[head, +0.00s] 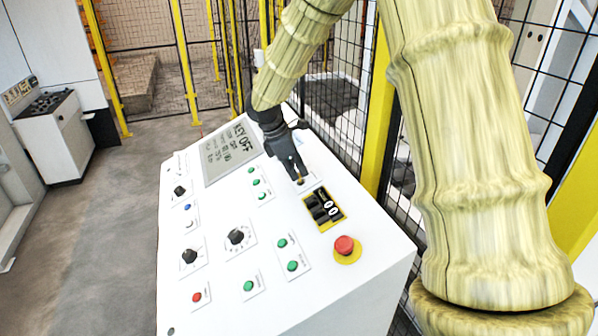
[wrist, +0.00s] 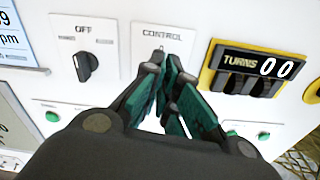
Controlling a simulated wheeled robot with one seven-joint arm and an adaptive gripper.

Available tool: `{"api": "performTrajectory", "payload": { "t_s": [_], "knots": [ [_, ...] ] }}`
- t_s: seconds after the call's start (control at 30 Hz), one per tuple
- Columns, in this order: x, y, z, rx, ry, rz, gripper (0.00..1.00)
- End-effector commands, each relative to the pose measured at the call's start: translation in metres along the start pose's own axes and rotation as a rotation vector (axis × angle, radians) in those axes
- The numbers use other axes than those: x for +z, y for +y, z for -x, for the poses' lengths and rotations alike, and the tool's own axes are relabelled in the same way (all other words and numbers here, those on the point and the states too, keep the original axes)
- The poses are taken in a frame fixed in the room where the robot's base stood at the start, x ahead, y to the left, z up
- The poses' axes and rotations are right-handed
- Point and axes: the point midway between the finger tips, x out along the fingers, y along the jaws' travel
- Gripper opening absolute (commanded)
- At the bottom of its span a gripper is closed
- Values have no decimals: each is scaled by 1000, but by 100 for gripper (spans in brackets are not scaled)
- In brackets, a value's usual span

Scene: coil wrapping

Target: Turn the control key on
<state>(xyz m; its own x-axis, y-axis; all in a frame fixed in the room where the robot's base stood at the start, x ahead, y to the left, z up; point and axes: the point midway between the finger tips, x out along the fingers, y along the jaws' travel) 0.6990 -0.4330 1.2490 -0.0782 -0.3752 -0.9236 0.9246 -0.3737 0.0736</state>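The control key (wrist: 161,48) sits under the CONTROL label on the white panel. In the head view my gripper (head: 299,180) points down at the console just above the turns counter. The console screen (head: 230,149) reads KEY OFF.
A black knob marked OFF (wrist: 83,66) is left of the key. The yellow-framed turns counter (wrist: 250,73) is close on the right and shows 00. A red emergency button (head: 344,246) is nearer the console's front. A mesh fence (head: 335,100) stands behind.

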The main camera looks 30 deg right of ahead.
Motion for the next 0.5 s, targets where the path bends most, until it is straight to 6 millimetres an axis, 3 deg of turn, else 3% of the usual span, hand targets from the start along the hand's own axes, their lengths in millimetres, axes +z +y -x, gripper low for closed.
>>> {"api": "performTrajectory", "payload": {
  "t_s": [0.03,0.5],
  "knots": [
    [-8,-7,-10,-11,4,-29,0],
    [-8,-8,-11,1,2,-470,0]
  ]
}}
